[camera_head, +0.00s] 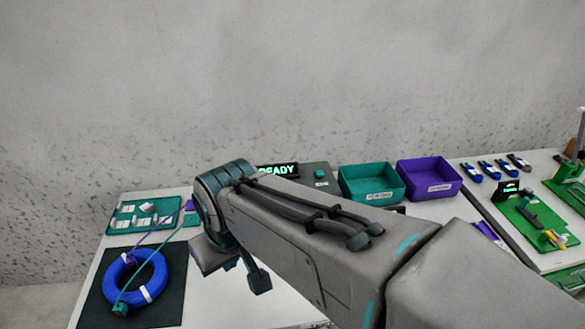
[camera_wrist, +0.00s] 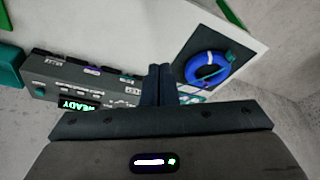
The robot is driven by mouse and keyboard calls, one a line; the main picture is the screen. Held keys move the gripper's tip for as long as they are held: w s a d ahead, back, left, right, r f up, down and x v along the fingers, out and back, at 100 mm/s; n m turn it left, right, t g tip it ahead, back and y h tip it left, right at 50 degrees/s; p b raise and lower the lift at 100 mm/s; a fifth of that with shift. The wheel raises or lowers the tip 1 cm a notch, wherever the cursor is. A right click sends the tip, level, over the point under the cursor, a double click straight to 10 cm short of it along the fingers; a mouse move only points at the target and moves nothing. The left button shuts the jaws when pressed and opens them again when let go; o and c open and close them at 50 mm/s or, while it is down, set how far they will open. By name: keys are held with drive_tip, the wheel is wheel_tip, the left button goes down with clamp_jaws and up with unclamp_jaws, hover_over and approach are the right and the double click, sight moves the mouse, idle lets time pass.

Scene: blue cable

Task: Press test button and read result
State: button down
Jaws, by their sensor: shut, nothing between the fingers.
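The tester shows a lit display (camera_head: 276,170) that ends in "EADY", its left end hidden by my arm. In the wrist view the display (camera_wrist: 77,104) reads "READY". A teal button (camera_head: 320,174) stands on the tester's grey top; in the wrist view a teal knob (camera_wrist: 39,92) shows near the display. A coiled blue cable (camera_head: 121,269) lies on a black mat at the lower left, with teal and purple ends. My gripper (camera_wrist: 159,67) is shut and empty, its fingers together, apart from the button and over the table between tester and coil.
A teal bin (camera_head: 366,184) and a purple bin (camera_head: 428,179) stand right of the tester. A teal board (camera_head: 128,226) with white parts lies behind the coil. A second table at right holds several blue items (camera_head: 483,169) and green boards. My arm hides the middle table.

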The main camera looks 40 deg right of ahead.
drive_tip(key=w+d+r+m+h, duration=0.1)
drive_tip(key=w+d+m, duration=0.1)
drive_tip(key=w+d, duration=0.7)
drive_tip(key=m+g+h, duration=0.1)
drive_tip(key=m+h, duration=0.3)
drive_tip(key=h, duration=0.4)
hover_over(318, 174)
wheel_tip(318, 174, down, 9)
drive_tip(key=shift+f+b, duration=0.15)
drive_tip(key=shift+b, duration=0.2)
drive_tip(key=shift+f, duration=0.15)
wheel_tip(318, 174, down, 8)
drive_tip(key=b, duration=0.5)
drive_tip(key=shift+w, duration=0.1)
drive_tip(key=shift+f+b, duration=0.3)
drive_tip(key=shift+b, duration=0.25)
